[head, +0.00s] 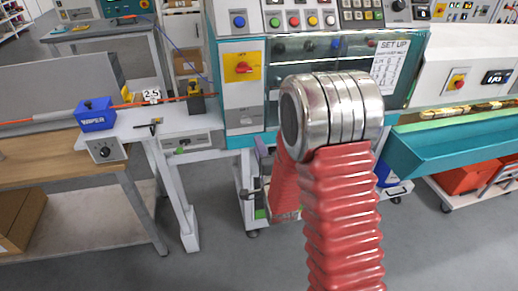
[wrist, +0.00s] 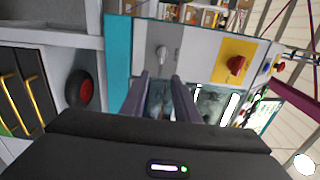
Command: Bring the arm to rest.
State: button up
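My arm (head: 343,210), with red ribbed sleeves and a silver banded joint, stands raised in the middle of the head view. A second red sleeve section shows behind it, lower left of the joint. My gripper is not seen in the head view. In the wrist view my gripper (wrist: 160,75) shows two dark grey fingers with a gap between them. Nothing is seen between the fingers except the machine front behind. The machine (head: 240,100), with a red knob on a yellow plate, stands beyond the arm; its panel appears turned sideways in the wrist view.
A teal trough (head: 450,145) runs along the right, with red crates (head: 470,178) on a trolley beneath. Grey floor (head: 215,265) is open at the lower left of my arm.

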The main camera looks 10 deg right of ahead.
dwell(0.4)
jog(key=s+f+n+g, duration=0.3)
jog(key=f+n+g, duration=0.2)
jog(key=f, duration=0.6)
jog(key=s+f+n+g, duration=0.1)
jog(key=s+n+g, duration=0.45)
jog(key=s, duration=0.25)
jog(key=s+a+r+n+g, duration=0.1)
jog(key=s+r+n, duration=0.6)
jog(key=s+r, duration=1.7)
jog(key=shift+r+n+g, duration=0.35)
jog(key=shift+r+g, duration=0.1)
jog(key=shift+r, duration=0.05)
